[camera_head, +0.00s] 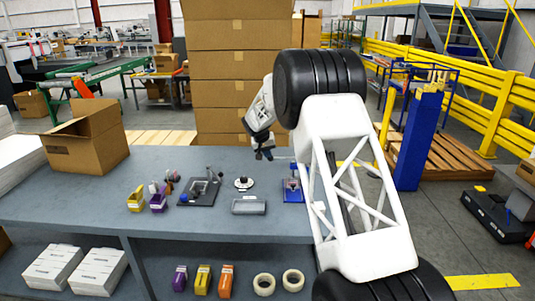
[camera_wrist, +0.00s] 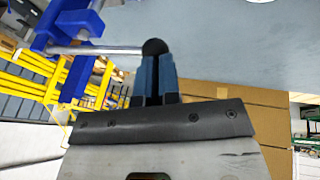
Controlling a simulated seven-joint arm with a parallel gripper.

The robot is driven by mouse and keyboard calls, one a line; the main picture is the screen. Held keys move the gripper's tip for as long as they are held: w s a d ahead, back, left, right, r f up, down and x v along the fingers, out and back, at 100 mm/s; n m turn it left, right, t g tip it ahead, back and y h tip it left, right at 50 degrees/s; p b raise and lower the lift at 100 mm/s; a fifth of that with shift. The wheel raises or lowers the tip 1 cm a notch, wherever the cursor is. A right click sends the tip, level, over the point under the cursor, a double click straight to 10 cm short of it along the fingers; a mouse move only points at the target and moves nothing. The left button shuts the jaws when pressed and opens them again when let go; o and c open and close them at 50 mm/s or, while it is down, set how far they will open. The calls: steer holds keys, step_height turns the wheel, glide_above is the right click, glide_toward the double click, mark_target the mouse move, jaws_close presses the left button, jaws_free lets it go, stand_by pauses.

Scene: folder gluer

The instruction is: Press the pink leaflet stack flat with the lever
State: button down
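The blue lever press (camera_head: 290,196) stands on the grey bench, left of my white arm link; a small pinkish patch, probably the leaflet stack (camera_head: 293,184), shows in it. In the wrist view the press (camera_wrist: 62,22) is at the top left, and its metal lever (camera_wrist: 98,49) runs sideways to a black ball knob (camera_wrist: 154,47). My gripper (camera_wrist: 156,57) appears shut, its fingertips right at the knob with only a thin gap between them. Whether they touch it I cannot tell. In the head view my gripper (camera_head: 264,153) is above the bench, by the lever's end.
Left of the press on the bench are a grey tray (camera_head: 249,206), a white round base (camera_head: 244,183), a dark fixture (camera_head: 200,190) and small yellow and purple boxes (camera_head: 136,198). An open carton (camera_head: 86,138) stands at the far left. The bench's front strip is clear.

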steer(key=shift+s+d+f, duration=0.15)
steer(key=shift+s+f, duration=0.05)
steer(key=shift+f, duration=0.75)
steer(key=shift+r, duration=0.15)
steer(key=a+v, duration=0.1)
steer(key=v, duration=1.4)
steer(key=shift+w, duration=0.35)
steer(key=shift+r, duration=0.2)
